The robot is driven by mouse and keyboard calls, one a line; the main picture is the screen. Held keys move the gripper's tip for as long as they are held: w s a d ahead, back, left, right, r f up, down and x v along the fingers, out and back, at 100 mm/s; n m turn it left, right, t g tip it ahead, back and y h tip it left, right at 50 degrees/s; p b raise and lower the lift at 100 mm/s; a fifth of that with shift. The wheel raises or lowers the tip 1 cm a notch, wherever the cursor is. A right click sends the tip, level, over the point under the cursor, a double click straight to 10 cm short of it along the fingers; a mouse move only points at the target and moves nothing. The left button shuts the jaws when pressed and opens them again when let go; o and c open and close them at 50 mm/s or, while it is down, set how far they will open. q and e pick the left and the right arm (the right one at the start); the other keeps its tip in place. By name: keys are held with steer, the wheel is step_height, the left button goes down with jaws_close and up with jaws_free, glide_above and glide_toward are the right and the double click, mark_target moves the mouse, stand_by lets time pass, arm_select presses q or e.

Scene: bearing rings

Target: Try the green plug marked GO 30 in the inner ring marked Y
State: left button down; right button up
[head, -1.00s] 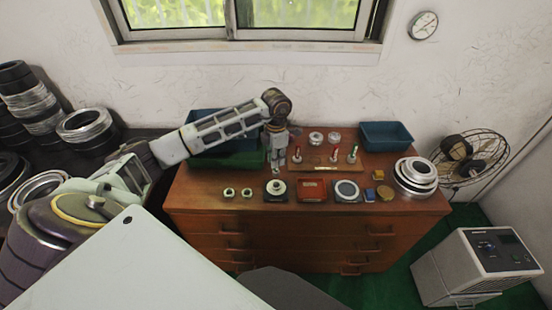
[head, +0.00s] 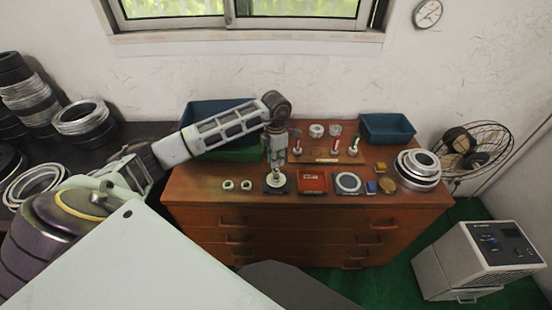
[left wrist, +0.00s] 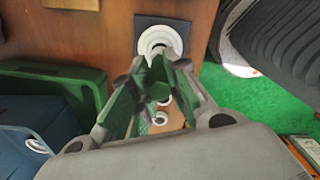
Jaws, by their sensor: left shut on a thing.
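My left gripper (head: 277,163) is shut on a mostly hidden piece, which I take to be the green plug; green shows between the fingers (left wrist: 155,82) in the left wrist view. Its tips are just above or at a pale ring on a dark square pad (head: 275,186). That ring also shows in the left wrist view (left wrist: 158,38), just beyond the fingertips. Whether the plug touches or enters it I cannot tell. Another ring (head: 347,182) lies on a dark pad to the right. Marks such as Y or GO 30 are too small to read. My right gripper is out of view.
A red box (head: 312,181) sits between the two pads. Behind are a wooden rack (head: 325,161) with red and green handled plugs and a blue tray (head: 388,128). Two small rings (head: 237,185) lie left. Stacked large rings (head: 417,168) stand at the right end.

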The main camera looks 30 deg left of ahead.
arm_select(q)
steer(key=shift+f+b, duration=0.4)
steer(key=shift+f, duration=0.05)
stand_by(0.6)
steer(key=shift+f+b, duration=0.65)
steer(key=shift+f, duration=0.15)
steer(key=shift+r+p, duration=0.45)
steer(key=shift+r, duration=0.3)
stand_by(0.7)
steer(key=shift+r+p, duration=1.25)
steer(key=shift+r, duration=1.25)
steer(key=shift+w, duration=0.1)
